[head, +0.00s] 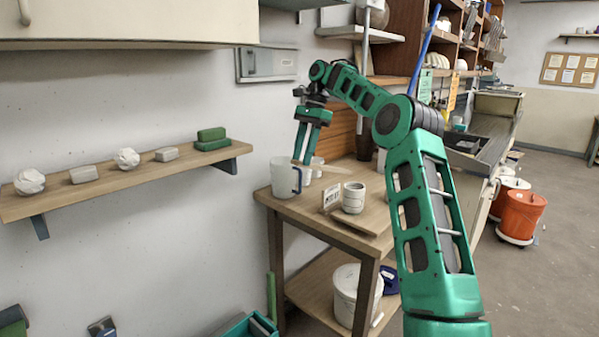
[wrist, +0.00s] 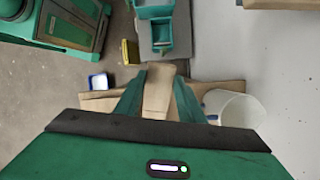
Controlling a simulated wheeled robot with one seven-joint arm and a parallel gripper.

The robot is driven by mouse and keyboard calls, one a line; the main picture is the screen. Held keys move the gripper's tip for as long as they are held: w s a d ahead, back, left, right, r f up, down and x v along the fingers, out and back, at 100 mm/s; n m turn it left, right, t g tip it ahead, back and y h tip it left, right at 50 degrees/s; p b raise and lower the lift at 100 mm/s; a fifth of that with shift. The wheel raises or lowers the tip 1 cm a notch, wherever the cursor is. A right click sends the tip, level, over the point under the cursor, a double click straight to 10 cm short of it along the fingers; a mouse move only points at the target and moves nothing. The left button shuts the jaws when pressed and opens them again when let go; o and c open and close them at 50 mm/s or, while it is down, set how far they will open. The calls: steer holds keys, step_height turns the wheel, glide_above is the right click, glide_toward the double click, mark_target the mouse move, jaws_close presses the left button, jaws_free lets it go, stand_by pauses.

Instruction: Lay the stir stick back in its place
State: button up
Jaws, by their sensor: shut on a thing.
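The stick lies roughly level, above the tabletop. In the wrist view pale wood (wrist: 158,92) shows between the fingers, but I cannot cleanly tell stick from table there. A white jug with a blue handle (head: 281,178) stands just beside and below the gripper; it also shows in the wrist view (wrist: 238,108). The resting place of the stick is not clear to me.
A ringed pale cup (head: 353,198) and a small sign card (head: 331,196) stand on the table's front. A white bucket (head: 346,300) is on the lower shelf. A wall shelf (head: 120,184) holds lumps and blocks. An orange bucket (head: 522,215) stands at right.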

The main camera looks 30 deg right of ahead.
steer(key=w+d+f+n+h, duration=0.2)
steer(key=w+d+f+n, duration=0.15)
steer(key=w+f, duration=0.45)
steer(key=shift+m, duration=0.45)
steer(key=shift+s+d+f, duration=0.1)
steer(key=shift+d+f, duration=0.05)
steer(key=shift+f, duration=1.45)
steer(key=shift+s+d+f, duration=0.1)
steer(key=shift+d+f, duration=0.1)
steer(key=shift+f, duration=1.35)
steer(key=shift+d+f, duration=0.15)
steer(key=shift+f, duration=1.45)
steer(key=o, duration=1.4)
steer(key=shift+c, duration=0.2)
steer(key=shift+o, duration=0.6)
steer(key=shift+w, duration=0.15)
